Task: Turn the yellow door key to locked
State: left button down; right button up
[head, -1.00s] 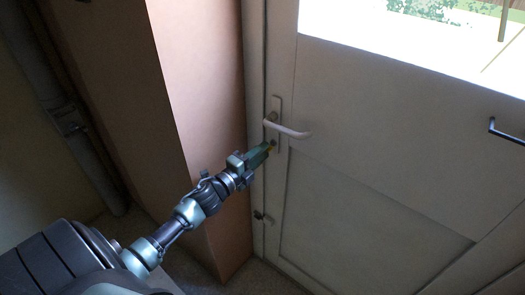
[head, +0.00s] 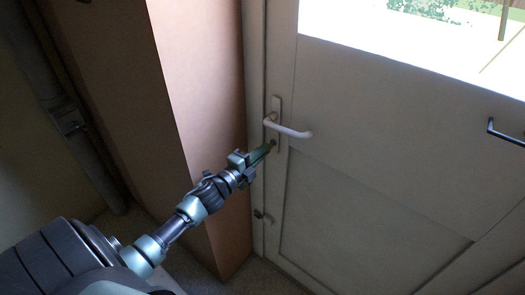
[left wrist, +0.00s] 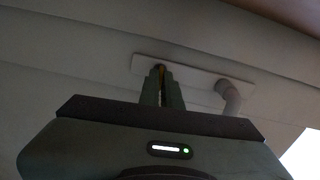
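The white door (head: 375,150) has a pale lock plate (head: 277,106) near its left edge, with a lever handle (head: 290,131) above the keyhole. My left gripper (head: 268,149) reaches the lower part of the plate, just below the handle. In the left wrist view, its two fingers (left wrist: 161,88) are close together on a thin strip of the yellow key (left wrist: 161,73), at the lock plate (left wrist: 195,74). The fingers hide most of the key, and its exact angle is hard to tell. My right gripper is not in view.
The lever handle (left wrist: 229,95) is close to the right of the fingers in the left wrist view. A pinkish wall pillar (head: 205,130) stands left of the door. A dark bar handle (head: 506,133) is at the far right.

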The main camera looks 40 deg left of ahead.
pick_arm(q)
jog(key=shift+n+p, duration=2.8)
jog(key=shift+n, duration=5.7)
jog(key=shift+f, duration=0.1)
jog(key=c, duration=1.6)
grip_release()
jog(key=s, duration=0.5)
jog(key=s+b, duration=0.1)
jog(key=s, duration=0.1)
jog(key=shift+s+a, duration=0.3)
jog(key=shift+s, duration=0.1)
